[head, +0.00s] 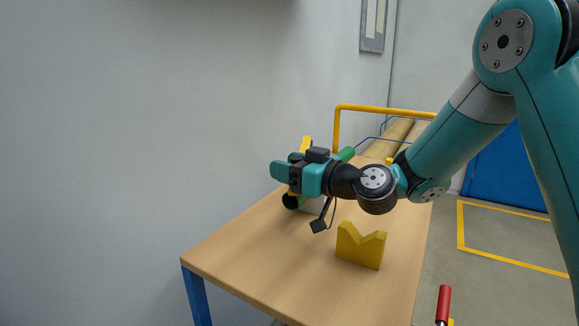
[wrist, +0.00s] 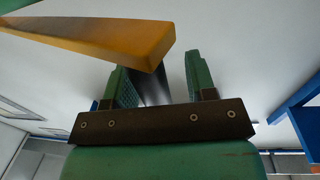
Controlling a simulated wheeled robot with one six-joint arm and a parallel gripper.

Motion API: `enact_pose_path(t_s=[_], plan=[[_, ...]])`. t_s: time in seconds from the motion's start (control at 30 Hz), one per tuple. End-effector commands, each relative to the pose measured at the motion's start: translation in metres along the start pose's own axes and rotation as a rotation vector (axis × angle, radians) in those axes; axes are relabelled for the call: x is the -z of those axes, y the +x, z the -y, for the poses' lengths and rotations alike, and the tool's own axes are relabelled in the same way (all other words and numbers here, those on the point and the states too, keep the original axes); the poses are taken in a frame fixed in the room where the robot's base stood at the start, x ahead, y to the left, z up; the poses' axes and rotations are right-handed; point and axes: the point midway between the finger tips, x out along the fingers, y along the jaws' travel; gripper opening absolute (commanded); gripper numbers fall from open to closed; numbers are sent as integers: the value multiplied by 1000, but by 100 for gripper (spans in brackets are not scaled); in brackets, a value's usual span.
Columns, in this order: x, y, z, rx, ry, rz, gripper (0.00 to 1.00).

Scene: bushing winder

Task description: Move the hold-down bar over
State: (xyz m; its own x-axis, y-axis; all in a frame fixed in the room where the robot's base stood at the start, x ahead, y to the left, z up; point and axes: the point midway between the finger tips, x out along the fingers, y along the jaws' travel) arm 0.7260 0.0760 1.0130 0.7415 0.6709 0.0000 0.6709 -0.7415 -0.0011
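A yellow bar, which looks like the hold-down bar, runs from the upper left in the wrist view (wrist: 115,38) and ends near the middle, above the gap between my fingers. In the head view a yellow piece (head: 307,142) shows just above my gripper (head: 282,166); the rest is hidden behind it. My gripper is over the far left part of the wooden table. Its two green fingers stand apart in the wrist view (wrist: 160,75), with a blurred dark grey shape seen between them. No grip on the bar shows.
The wooden table (head: 240,255) is clear at its near left. A yellow notched block (head: 360,247) stands on it. A green roller (head: 346,154) lies behind my gripper, near the wall. A yellow tube frame (head: 385,108) and tan rolls (head: 400,132) are farther back. A red handle (head: 444,302) shows at lower right.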

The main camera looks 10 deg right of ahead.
Motion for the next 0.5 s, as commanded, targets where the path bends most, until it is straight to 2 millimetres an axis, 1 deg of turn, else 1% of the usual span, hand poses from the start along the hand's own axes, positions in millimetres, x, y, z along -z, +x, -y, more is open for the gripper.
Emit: enact_pose_path(t_s=[0.17,0.27,0.37,0.47,0.5], plan=[[0,0,-1,-2,0,0,51],[-1,-5,-2,-4,0,0,51],[-3,-18,-2,-6,0,1,51],[-5,-39,-3,-8,1,1,51],[-5,-49,-3,-10,0,0,51]])
